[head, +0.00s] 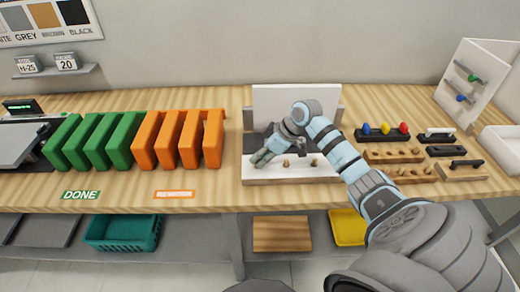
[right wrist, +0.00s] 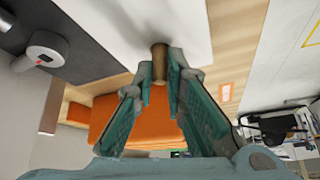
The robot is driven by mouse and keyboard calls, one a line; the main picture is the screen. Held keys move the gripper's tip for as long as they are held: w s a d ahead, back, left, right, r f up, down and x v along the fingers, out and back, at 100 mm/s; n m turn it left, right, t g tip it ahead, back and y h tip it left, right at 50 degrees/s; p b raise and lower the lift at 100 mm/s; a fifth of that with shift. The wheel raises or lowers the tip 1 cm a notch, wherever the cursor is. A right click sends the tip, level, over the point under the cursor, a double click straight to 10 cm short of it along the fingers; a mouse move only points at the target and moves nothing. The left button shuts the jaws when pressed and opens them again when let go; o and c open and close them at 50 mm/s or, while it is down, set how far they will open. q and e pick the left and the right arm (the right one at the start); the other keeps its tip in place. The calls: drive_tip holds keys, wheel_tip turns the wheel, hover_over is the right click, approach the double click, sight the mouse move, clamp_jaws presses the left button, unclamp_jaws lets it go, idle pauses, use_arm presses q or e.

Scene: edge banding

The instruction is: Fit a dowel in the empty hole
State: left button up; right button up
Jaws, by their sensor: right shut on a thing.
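A white panel (head: 290,176) lies on the workbench in front of an upright white board (head: 296,103). Several short brown dowels stand along the panel, one of them at its middle (head: 286,163). My right gripper (head: 260,160) is over the left part of the panel, its fingers pointing down and left. In the right wrist view the right gripper (right wrist: 160,85) is shut on a brown dowel (right wrist: 160,62), whose far end meets the white panel (right wrist: 165,22). I cannot tell whether that end is in a hole. The empty hole is not visible. My left gripper is not in view.
Orange holders (head: 180,138) and green holders (head: 95,140) stand to the left on the bench (head: 215,195). Wooden peg blocks (head: 393,153) and a dark rack with coloured knobs (head: 384,134) stand to the right. A teal crate (head: 122,232) is below.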

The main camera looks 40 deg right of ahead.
drive_tip(key=shift+f, duration=0.4)
drive_tip(key=o, duration=0.8)
drive_tip(key=shift+c, duration=0.2)
wheel_tip(320, 180, up, 5)
drive_tip(key=p, duration=0.5)
drive_tip(key=shift+r, duration=0.1)
idle(0.5)
